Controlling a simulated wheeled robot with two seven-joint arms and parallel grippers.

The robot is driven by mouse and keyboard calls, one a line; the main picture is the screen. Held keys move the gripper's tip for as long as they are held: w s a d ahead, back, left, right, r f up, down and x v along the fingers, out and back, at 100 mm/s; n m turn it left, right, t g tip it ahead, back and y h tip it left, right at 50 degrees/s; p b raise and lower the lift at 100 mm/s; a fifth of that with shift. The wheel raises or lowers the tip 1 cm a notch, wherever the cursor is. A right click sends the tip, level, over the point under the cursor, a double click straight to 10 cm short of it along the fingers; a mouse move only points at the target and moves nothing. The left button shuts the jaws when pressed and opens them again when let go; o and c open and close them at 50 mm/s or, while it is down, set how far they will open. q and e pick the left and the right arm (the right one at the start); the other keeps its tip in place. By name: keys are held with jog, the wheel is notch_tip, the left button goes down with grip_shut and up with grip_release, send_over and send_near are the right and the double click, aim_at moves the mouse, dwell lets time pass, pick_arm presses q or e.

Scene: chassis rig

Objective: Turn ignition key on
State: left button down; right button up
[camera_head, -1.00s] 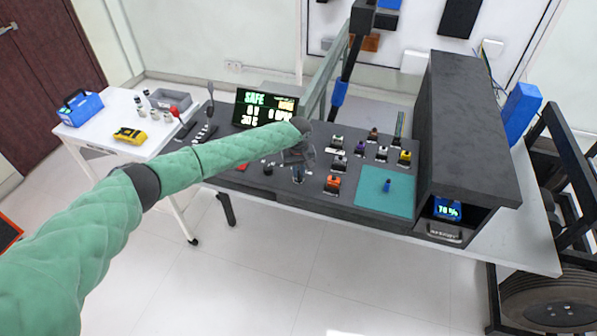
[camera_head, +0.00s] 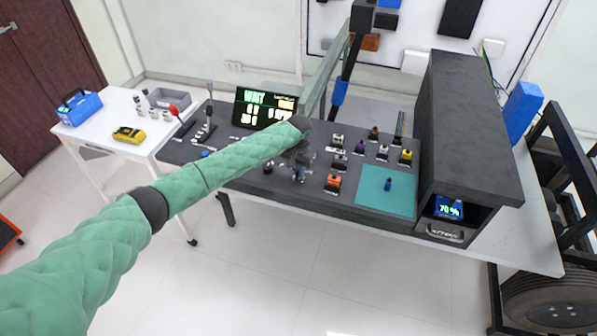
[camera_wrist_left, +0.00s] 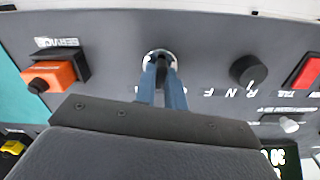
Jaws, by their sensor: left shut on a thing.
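The ignition switch (camera_wrist_left: 158,55) shows in the left wrist view as a round silver ring on the dark console. A dark key (camera_wrist_left: 162,66) stands at its middle, mostly hidden between the fingers. My left gripper (camera_wrist_left: 163,84) has its two blue fingers shut on the key, with the tips right at the ring. In the head view my left gripper (camera_head: 300,173) is low over the front middle of the console, and my wrist hides most of the key. My right gripper is in neither view.
The console (camera_head: 300,201) carries an orange switch (camera_wrist_left: 55,75), a black knob (camera_wrist_left: 249,70) marked R N F, and a red switch (camera_wrist_left: 308,72). A display (camera_head: 265,108) reads WAIT. A teal mat (camera_head: 400,203) and a dark housing (camera_head: 465,130) lie to the right.

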pick_arm(q)
jog(key=m, duration=0.2)
jog(key=shift+m, duration=0.7)
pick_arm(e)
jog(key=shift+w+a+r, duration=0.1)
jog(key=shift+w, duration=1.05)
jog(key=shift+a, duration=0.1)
pick_arm(q)
jog(key=shift+m, duration=0.3)
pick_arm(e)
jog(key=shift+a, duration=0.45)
